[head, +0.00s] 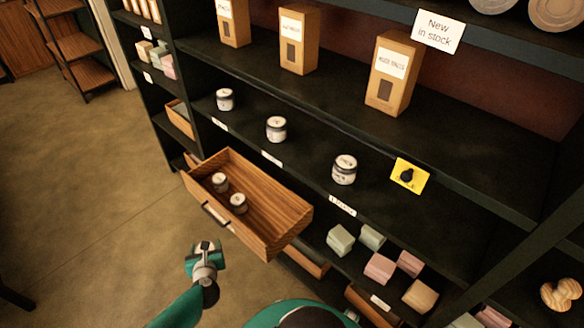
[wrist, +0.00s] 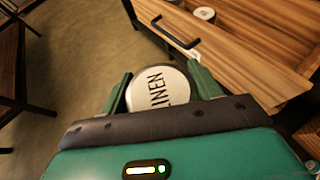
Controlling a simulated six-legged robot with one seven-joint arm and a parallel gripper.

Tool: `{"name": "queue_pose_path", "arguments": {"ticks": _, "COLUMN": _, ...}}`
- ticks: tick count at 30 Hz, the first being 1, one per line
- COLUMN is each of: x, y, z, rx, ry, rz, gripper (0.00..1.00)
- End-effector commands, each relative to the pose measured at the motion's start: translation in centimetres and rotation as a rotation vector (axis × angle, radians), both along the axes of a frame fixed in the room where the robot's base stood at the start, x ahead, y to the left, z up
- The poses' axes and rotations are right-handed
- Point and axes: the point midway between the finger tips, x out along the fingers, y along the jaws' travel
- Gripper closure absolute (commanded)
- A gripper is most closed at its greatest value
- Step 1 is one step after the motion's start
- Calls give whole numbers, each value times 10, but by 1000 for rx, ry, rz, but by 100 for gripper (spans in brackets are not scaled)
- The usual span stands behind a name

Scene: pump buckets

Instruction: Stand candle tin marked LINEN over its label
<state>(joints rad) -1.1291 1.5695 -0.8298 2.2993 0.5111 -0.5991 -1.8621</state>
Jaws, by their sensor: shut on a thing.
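The candle tin marked LINEN (wrist: 158,86) is between the green fingers of my gripper (wrist: 160,92) in the wrist view, its pale lid with black lettering facing the camera. In the head view my gripper (head: 204,250) is in front of the open wooden drawer (head: 283,232), to its lower left, clear of the shelf. Three white labels (head: 220,124) (head: 271,158) (head: 342,205) are on the front edge of the shelf; their text is too small to read. A similar tin stands above each: left (head: 225,99), middle (head: 276,128) and right (head: 344,169).
Two more tins (head: 220,182) (head: 238,203) stand in the drawer, which juts out below the tin shelf. A yellow card with a black knob-like shape (head: 410,176) is right of the right tin. Tall boxes (head: 394,73) stand above. Pastel blocks (head: 380,268) lie below. Floor at left is open.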

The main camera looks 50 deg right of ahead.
Motion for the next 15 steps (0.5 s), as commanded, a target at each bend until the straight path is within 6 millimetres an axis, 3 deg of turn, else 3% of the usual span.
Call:
{"name": "queue_pose_path", "arguments": {"ticks": 6, "x": -47, "y": -31, "z": 8, "rx": -6, "ry": 0, "rz": -320, "gripper": 64}}
{"name": "queue_pose_path", "arguments": {"ticks": 15, "x": -96, "y": -64, "z": 30, "rx": 0, "ry": 4, "rz": -632, "gripper": 64}}
